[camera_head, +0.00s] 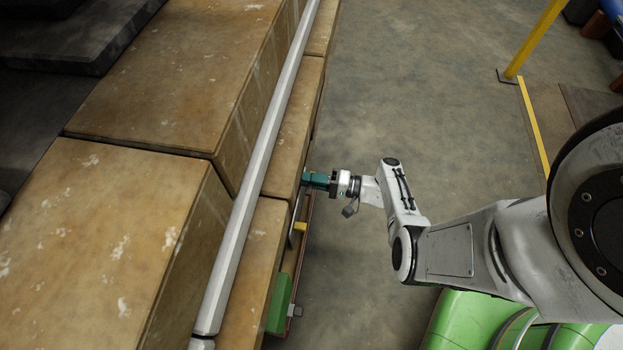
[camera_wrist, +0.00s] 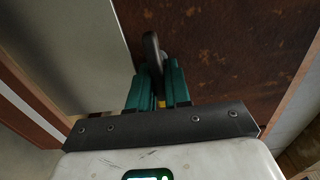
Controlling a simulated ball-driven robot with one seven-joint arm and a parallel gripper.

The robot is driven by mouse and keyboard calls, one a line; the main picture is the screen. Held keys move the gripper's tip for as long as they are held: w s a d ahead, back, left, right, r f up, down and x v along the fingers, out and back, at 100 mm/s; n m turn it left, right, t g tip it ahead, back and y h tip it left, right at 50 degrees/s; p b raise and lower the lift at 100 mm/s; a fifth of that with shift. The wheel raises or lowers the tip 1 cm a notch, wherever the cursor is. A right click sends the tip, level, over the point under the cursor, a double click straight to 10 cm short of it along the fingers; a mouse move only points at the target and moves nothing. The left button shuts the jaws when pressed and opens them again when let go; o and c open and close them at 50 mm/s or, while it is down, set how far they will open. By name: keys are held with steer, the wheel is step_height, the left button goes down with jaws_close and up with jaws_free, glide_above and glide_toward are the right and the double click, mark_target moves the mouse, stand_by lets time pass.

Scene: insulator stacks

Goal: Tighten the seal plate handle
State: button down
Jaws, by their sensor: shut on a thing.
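My gripper (camera_head: 308,180) reaches the side of the stack from the right in the head view. In the wrist view its two teal fingers (camera_wrist: 156,82) are shut on a dark, rounded handle (camera_wrist: 151,45), which sticks out past the fingertips. Behind the handle is a rusty brown plate (camera_wrist: 215,40), with a smooth grey panel (camera_wrist: 75,45) on its left. In the head view the gripped handle is hidden by the fingers and the stack's edge.
Large tan insulator blocks (camera_head: 110,235) fill the left, with a long pale bar (camera_head: 255,165) along them. A green block (camera_head: 279,305) and a small yellow part (camera_head: 300,226) sit low on the stack's side. A yellow post (camera_head: 535,40) stands at upper right. The floor (camera_head: 420,110) between is clear.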

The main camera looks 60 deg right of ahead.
steer(key=shift+d, duration=0.1)
stand_by(0.3)
steer(key=c, duration=1.2)
jaws_free()
steer(key=shift+o, duration=0.2)
steer(key=shift+s, duration=0.1)
steer(key=v, duration=1)
steer(key=shift+s, duration=0.35)
steer(key=shift+d, duration=0.1)
